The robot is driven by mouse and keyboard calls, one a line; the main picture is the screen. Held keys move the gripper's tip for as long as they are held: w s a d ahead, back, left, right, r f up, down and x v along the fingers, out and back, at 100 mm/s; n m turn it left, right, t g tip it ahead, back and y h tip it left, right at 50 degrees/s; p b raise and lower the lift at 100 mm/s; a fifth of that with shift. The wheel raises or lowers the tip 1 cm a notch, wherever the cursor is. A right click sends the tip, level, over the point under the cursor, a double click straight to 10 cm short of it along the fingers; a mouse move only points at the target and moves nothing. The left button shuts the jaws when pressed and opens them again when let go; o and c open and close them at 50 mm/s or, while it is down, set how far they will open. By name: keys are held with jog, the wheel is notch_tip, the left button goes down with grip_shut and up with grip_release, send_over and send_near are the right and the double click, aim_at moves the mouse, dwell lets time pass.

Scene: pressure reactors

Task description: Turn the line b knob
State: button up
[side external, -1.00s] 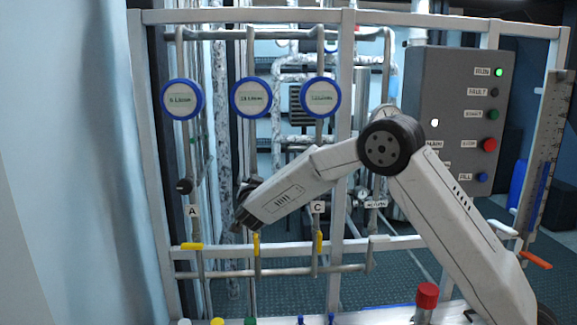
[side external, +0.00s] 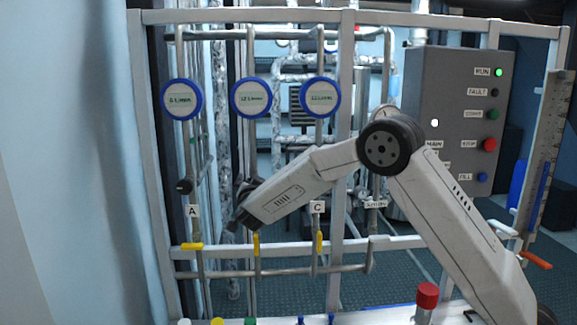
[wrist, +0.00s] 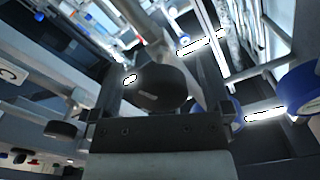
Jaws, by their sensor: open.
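The line b knob (wrist: 160,90) is a dark round knob with a small light mark on its face. In the wrist view it sits between the two fingers of my gripper (wrist: 160,66), with a finger on each side. The fingers are apart and do not appear closed on it. In the side view my gripper (side external: 238,208) is at the middle pipe, between the A label (side external: 193,211) and the C label (side external: 317,207). There it hides the line b label, and I cannot make out the knob clearly.
The line A knob (side external: 184,186) is on the left pipe. Round blue-rimmed gauges hang above, including the middle one (side external: 251,97). Yellow valve handles (side external: 256,244) sit below my gripper. A white frame post (side external: 341,160) and a grey control box (side external: 455,120) stand to the right.

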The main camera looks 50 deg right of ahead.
jog(key=shift+a, duration=0.1)
jog(key=v, duration=0.7)
jog(key=shift+s+a, duration=0.2)
jog(key=shift+s, duration=0.1)
jog(key=s+a+f+n+y, duration=0.3)
jog(key=a+f+n+y, duration=0.15)
jog(key=n+y, duration=0.35)
jog(key=s+f+n+g+y, duration=0.2)
jog(key=s+f+g, duration=0.3)
jog(key=s, duration=0.7)
jog(key=s+f+n+g+y, duration=0.2)
jog(key=s+f+n+g, duration=0.2)
jog(key=s, duration=0.9)
notch_tip(320, 180, down, 3)
jog(key=shift+s+a+r+g+y, duration=0.1)
jog(key=shift+s+a+g+y, duration=0.3)
jog(key=shift+a+g, duration=0.15)
jog(key=shift+w, duration=0.1)
dwell(2.5)
